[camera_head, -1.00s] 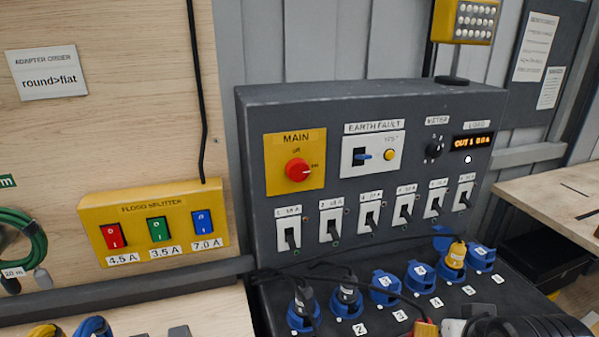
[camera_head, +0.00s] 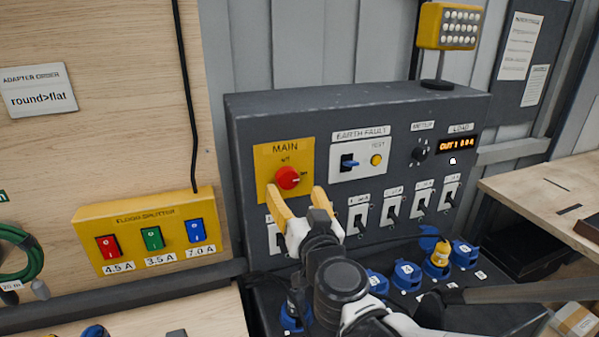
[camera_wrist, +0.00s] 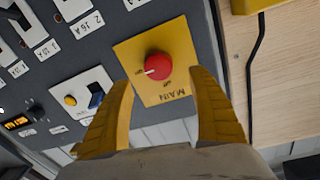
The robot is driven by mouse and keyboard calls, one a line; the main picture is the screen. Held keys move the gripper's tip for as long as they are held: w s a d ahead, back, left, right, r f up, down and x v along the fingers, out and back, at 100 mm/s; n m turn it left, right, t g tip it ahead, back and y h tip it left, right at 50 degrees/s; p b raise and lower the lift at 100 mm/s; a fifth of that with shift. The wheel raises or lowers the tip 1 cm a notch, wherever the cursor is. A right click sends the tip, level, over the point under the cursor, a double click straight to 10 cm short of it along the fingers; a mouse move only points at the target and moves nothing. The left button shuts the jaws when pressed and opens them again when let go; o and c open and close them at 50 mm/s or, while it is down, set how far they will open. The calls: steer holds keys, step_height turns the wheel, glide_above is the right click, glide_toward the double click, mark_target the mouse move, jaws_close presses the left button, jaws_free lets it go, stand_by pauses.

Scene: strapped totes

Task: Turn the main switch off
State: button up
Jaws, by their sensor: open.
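The main switch is a red round knob (camera_head: 288,177) on a yellow plate (camera_head: 264,158) marked MAIN, at the upper left of the dark panel. Its marker points right, toward the "on" label; "off" is above it. My gripper (camera_head: 299,203) is open, with its yellow fingers just below and in front of the knob. In the wrist view the knob (camera_wrist: 158,66) appears upside down between and beyond the two fingertips (camera_wrist: 167,80). The fingers look apart from the knob, and nothing is between them.
The earth fault switch (camera_head: 349,162) and meter dial (camera_head: 419,152) are to the right. A row of breakers (camera_head: 390,207) runs below, partly hidden by my arm. Blue sockets (camera_head: 405,274) lie beneath. A yellow flood splitter (camera_head: 143,232) is on the left wall.

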mark_target(289, 180)
steer(key=b+x, duration=0.1)
steer(key=x, duration=0.6)
steer(key=shift+d, duration=0.1)
steer(key=shift+s, duration=0.1)
steer(key=shift+c, duration=0.6)
steer(key=c, duration=1.1)
